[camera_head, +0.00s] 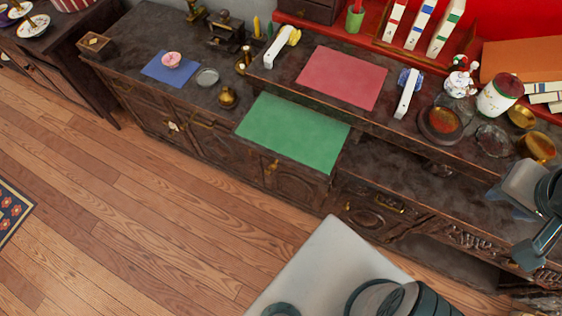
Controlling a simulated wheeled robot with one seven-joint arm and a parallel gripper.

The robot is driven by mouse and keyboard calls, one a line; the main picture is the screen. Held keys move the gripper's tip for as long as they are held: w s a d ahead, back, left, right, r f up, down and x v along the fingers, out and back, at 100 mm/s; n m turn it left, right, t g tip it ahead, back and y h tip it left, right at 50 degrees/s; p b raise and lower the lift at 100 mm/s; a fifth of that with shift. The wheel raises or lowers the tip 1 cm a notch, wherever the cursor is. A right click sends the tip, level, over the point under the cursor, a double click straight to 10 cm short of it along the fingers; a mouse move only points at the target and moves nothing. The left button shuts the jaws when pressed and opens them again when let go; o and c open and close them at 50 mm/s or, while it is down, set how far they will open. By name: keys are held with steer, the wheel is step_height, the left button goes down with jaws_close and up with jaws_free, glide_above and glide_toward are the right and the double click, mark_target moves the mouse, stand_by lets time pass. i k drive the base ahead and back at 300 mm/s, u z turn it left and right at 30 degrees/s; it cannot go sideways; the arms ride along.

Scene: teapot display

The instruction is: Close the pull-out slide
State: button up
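I cannot tell for certain which part is the pull-out slide. The likeliest is the dark wooden board (290,75) raised above the counter, which bears a red mat (342,77) and two white bar-shaped pieces, one at the left (283,46) and one at the right (407,93). A green mat (293,132) lies on the lower surface in front of it. How far the board stands out is not clear. A grey and dark part of my arm shows at the right edge, over the counter's right end. My gripper's fingers cannot be made out, and it shows no hold on anything.
A white teapot (459,84), a canister (500,95) and brass bowls (537,147) stand at the board's right. A pink cup (172,60) on a blue mat (169,68) and small brass pieces stand at the left. The wooden floor (130,200) in front is clear.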

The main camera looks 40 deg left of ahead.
mark_target(314, 144)
steer(key=u, duration=1.45)
steer(key=i, duration=0.25)
steer(key=u, duration=0.55)
steer(key=k, duration=0.5)
steer(key=u, duration=0.55)
steer(key=i, duration=0.75)
steer(key=z, duration=0.8)
